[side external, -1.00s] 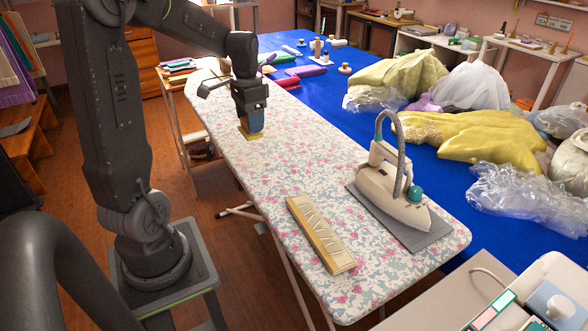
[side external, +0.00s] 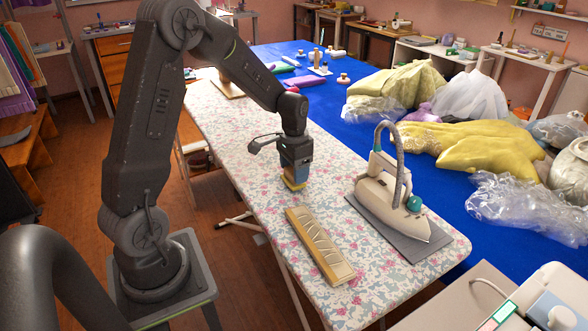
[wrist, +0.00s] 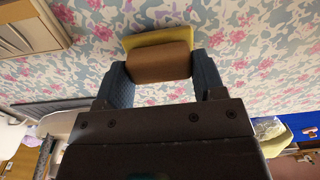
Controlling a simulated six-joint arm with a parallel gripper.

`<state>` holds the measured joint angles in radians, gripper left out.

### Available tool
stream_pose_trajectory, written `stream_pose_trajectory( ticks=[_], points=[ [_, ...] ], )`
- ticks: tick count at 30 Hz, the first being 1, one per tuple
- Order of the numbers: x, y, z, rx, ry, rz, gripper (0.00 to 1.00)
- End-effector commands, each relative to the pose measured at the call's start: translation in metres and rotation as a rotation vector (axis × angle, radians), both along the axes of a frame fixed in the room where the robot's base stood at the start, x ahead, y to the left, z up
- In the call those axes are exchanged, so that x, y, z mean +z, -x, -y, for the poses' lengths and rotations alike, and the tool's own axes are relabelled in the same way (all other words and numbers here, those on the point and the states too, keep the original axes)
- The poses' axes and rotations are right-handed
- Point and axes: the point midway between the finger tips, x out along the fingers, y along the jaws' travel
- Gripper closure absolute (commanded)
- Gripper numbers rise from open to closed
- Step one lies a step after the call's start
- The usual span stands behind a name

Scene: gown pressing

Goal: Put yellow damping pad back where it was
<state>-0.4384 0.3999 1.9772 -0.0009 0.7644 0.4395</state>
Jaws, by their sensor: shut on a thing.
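The yellow damping pad (side external: 293,184) shows as a thin yellow edge under my gripper (side external: 295,172) in the side view. In the wrist view the yellow pad (wrist: 140,40) has a brown block-shaped part (wrist: 160,62) on it, between the two blue fingers of my gripper (wrist: 160,68). The fingers are shut on this brown part. The pad is at or just above the floral ironing board (side external: 230,135); I cannot tell if it touches. The gripper hides most of the pad in the side view.
A cream slotted tray (side external: 320,245) lies on the board just in front of my gripper. A cream iron (side external: 385,195) stands on a grey mat (side external: 415,243) to the right. Yellow cloth and plastic bags (side external: 480,145) lie on the blue table. The board behind is largely clear.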

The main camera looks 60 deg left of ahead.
Motion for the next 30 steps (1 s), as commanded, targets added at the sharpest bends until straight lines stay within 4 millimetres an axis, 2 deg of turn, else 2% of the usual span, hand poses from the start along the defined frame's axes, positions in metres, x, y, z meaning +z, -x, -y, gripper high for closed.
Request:
stream_pose_trajectory(
  ticks=[12, 13, 15, 20, 30],
  points=[
    [-0.0060, 0.0001, -0.0004, 0.000, 0.000, 0.001, 0.69],
    [-0.0055, 0.0000, -0.0004, 0.000, 0.000, 0.001, 0.34],
    [-0.0054, 0.0001, -0.0004, 0.000, 0.000, 0.001, 0.27],
    [-0.0052, 0.0001, -0.0004, 0.000, 0.000, 0.001, 0.12],
    [0.0007, -0.0002, -0.0005, 0.000, -0.001, 0.002, 0.11]
  ],
)
